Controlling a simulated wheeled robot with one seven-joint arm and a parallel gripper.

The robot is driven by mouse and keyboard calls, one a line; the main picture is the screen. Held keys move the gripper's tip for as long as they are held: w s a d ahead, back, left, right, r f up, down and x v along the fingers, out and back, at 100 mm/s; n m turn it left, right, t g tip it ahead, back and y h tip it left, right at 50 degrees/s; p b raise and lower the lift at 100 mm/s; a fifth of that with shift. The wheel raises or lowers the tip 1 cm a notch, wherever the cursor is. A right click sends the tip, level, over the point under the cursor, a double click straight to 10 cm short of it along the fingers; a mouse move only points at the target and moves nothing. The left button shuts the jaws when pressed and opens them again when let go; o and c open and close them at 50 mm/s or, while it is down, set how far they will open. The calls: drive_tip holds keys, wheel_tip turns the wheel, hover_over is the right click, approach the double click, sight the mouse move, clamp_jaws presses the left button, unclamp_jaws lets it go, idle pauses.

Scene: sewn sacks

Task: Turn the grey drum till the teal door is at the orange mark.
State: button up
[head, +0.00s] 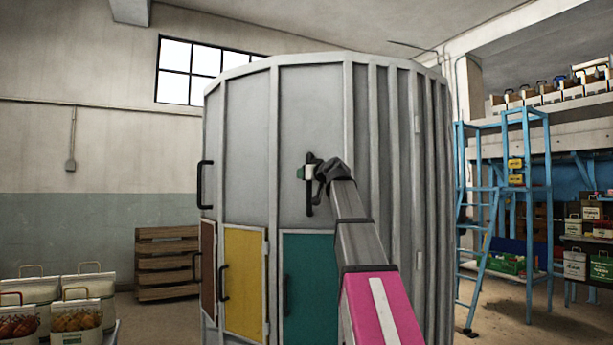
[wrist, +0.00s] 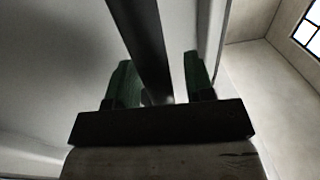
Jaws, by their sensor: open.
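The grey drum (head: 245,150) stands upright in the middle of the head view. The teal door (head: 310,270) is low on its front, right of a yellow door (head: 244,280) and a brown door (head: 207,265). A black upright handle (head: 310,205) sits on the panel above the teal door. My gripper (head: 308,172) is at this handle. In the wrist view its green fingers (wrist: 157,80) stand open on either side of the black handle bar (wrist: 140,40), with a gap showing on the right. I see no orange mark in either view.
Another black handle (head: 204,184) is at the drum's left edge. Bags of produce (head: 78,315) stand at the lower left. Wooden crates (head: 167,262) are stacked behind. A blue ladder frame (head: 490,210) and loaded shelves are at the right. Floor shows between the drum and the ladder.

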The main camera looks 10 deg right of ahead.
drive_tip(key=v, duration=1)
drive_tip(key=shift+s, duration=0.2)
